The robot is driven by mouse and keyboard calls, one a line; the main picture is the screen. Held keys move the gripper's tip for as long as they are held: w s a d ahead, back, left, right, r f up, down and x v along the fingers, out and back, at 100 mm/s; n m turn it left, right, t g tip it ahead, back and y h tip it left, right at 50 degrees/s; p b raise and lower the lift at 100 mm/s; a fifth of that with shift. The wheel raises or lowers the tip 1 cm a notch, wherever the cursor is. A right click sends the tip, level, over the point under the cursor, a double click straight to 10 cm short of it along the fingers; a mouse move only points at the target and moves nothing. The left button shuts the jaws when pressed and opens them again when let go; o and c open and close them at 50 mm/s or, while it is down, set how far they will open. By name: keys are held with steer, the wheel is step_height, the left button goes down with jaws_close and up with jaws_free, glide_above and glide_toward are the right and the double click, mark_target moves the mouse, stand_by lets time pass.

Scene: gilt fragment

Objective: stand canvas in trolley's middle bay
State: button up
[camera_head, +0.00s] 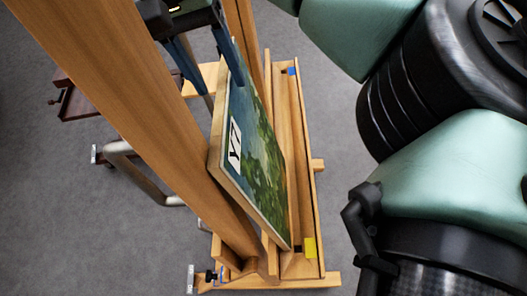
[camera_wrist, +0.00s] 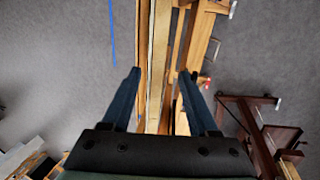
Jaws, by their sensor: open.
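The canvas (camera_head: 262,165), a green and blue landscape with a white label with black marks, stands tilted on the ledge of a wooden easel (camera_head: 290,120). In the wrist view its edge (camera_wrist: 158,60) runs as a pale strip between my fingers. My gripper (camera_head: 222,88) is open at the canvas's upper end, with one blue finger on each side of it. The wrist view also shows my gripper (camera_wrist: 160,74) with gaps beside the strip; whether a finger touches is unclear. I cannot make out the trolley or its middle bay with certainty.
A thick wooden easel post (camera_head: 140,110) crosses beside the canvas. A bent metal tube (camera_head: 128,160) and dark red wooden parts (camera_head: 85,103) stand at the left; the dark wood also shows in the wrist view (camera_wrist: 255,130). Grey floor (camera_head: 50,220) is clear at lower left.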

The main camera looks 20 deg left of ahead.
mark_target(237, 110)
steer(key=shift+d+f, duration=0.25)
steer(key=shift+f, duration=0.25)
steer(key=shift+d+f, duration=0.25)
steer(key=shift+f, duration=0.2)
steer(key=shift+p+x, duration=0.7)
steer(key=shift+x, duration=2.05)
steer(key=shift+d, duration=0.15)
jaws_close()
steer(key=shift+r, duration=0.1)
